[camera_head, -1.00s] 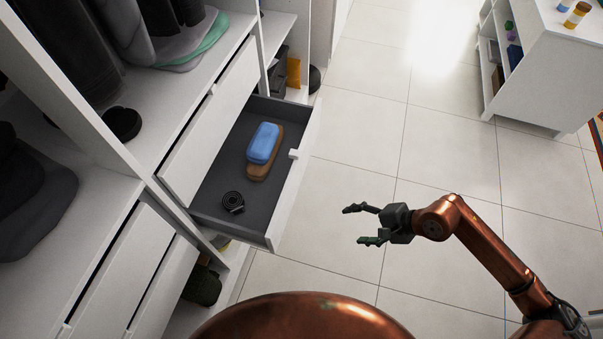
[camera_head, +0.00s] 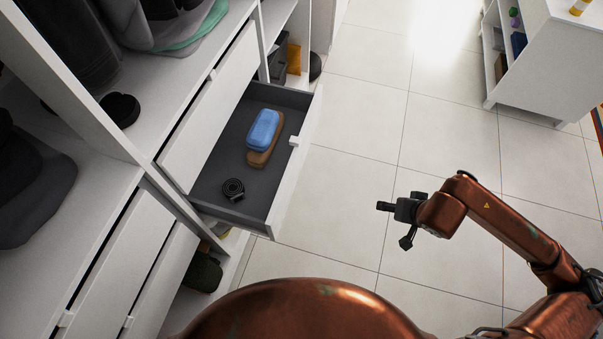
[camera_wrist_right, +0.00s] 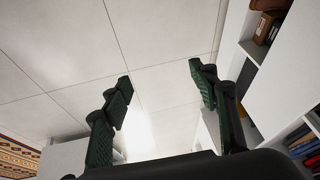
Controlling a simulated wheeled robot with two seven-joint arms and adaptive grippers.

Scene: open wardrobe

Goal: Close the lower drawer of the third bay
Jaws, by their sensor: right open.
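The lower drawer (camera_head: 270,217) is pulled out of the wardrobe, its white front with a small pale handle (camera_head: 294,141) facing the floor aisle. In it lie a blue case (camera_head: 263,129) on a brown case (camera_head: 275,152), and a coiled dark belt (camera_head: 233,188). My right gripper (camera_head: 394,225) is open and empty over the floor, to the right of the drawer front and apart from it. In the right wrist view its two green-padded fingers (camera_wrist_right: 160,76) are spread with nothing between them. My left gripper is in neither view.
A closed drawer front (camera_head: 212,108) sits above the open drawer. More closed drawers (camera_head: 120,260) are at the lower left. A white shelf unit (camera_head: 545,70) stands at the upper right. The tiled floor (camera_head: 360,150) between is clear.

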